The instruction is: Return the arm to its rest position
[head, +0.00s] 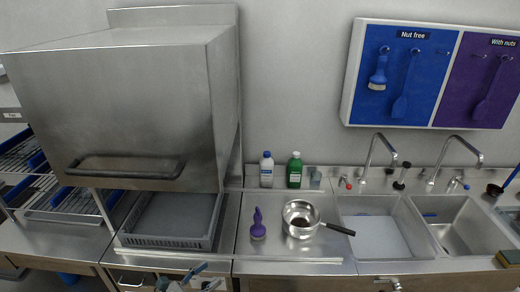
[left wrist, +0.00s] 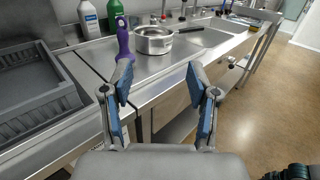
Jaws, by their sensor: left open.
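My left gripper (head: 182,276) shows at the bottom edge of the head view, in front of the counter's front edge. In the left wrist view its two blue-padded fingers (left wrist: 160,88) stand apart with nothing between them. The steel pan (head: 301,219) with a black handle sits upright on the counter, with something dark inside. It also shows beyond the fingers in the left wrist view (left wrist: 153,42). A purple brush (head: 258,224) stands beside the pan, apart from my gripper; the wrist view shows it too (left wrist: 123,40). I cannot make out my right gripper.
A raised steel hood (head: 130,100) stands over a grey rack (head: 165,222) at left. White (head: 266,170) and green (head: 294,171) bottles stand at the back. Two sinks (head: 380,235) are at right. Open floor (left wrist: 250,120) lies right of the counter.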

